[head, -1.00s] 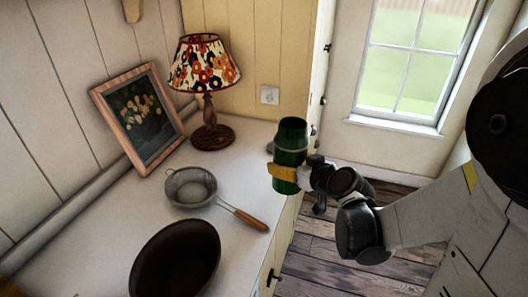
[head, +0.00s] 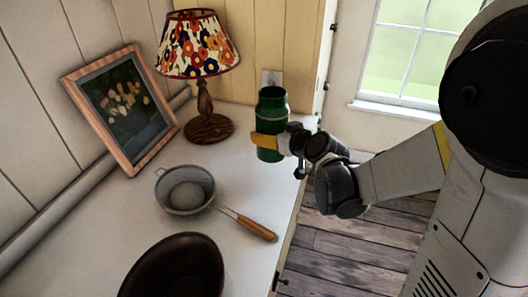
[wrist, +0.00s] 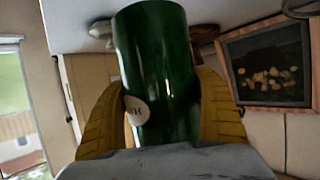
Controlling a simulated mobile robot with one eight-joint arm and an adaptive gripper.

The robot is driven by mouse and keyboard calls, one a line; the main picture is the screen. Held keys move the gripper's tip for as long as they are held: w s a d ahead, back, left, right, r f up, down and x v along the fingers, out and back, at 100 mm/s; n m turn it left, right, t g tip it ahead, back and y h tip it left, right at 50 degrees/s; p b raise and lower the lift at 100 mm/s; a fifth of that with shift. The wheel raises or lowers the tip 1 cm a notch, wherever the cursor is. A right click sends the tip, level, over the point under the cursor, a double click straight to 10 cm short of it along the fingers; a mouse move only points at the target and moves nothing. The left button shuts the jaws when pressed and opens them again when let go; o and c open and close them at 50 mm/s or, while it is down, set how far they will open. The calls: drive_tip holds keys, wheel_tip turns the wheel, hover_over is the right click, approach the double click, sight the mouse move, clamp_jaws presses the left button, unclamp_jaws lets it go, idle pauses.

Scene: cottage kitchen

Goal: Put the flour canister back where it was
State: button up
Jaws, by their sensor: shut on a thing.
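The flour canister, a tall dark green glossy cylinder (head: 272,105), is upright in the head view near the counter's far right corner. My gripper (head: 268,143) is shut around its middle from the right, with yellow finger pads. In the wrist view the canister (wrist: 165,60) stands between both pads of my gripper (wrist: 160,115), with a small round pale label on its side. The canister overlaps the white counter (head: 235,165) in the head view. I cannot tell whether its base touches the counter.
A lamp with a floral shade (head: 197,45) and a framed flower picture (head: 123,105) stand at the back left. A sieve with a wooden handle (head: 250,226) and a dark bowl (head: 172,268) are in front. The counter between lamp, sieve and canister is clear.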

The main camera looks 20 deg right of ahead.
drive_tip(key=shift+w+a+f+b, duration=0.15)
drive_tip(key=shift+w+a+f, duration=0.25)
drive_tip(key=shift+a, duration=0.15)
drive_tip(key=shift+w+a+f+b, duration=0.15)
drive_tip(key=shift+w+a+f, duration=0.15)
drive_tip(key=shift+a, duration=0.2)
wheel_tip(320, 180, down, 4)
drive_tip(key=shift+f+b, duration=0.1)
drive_tip(key=shift+b, duration=1.1)
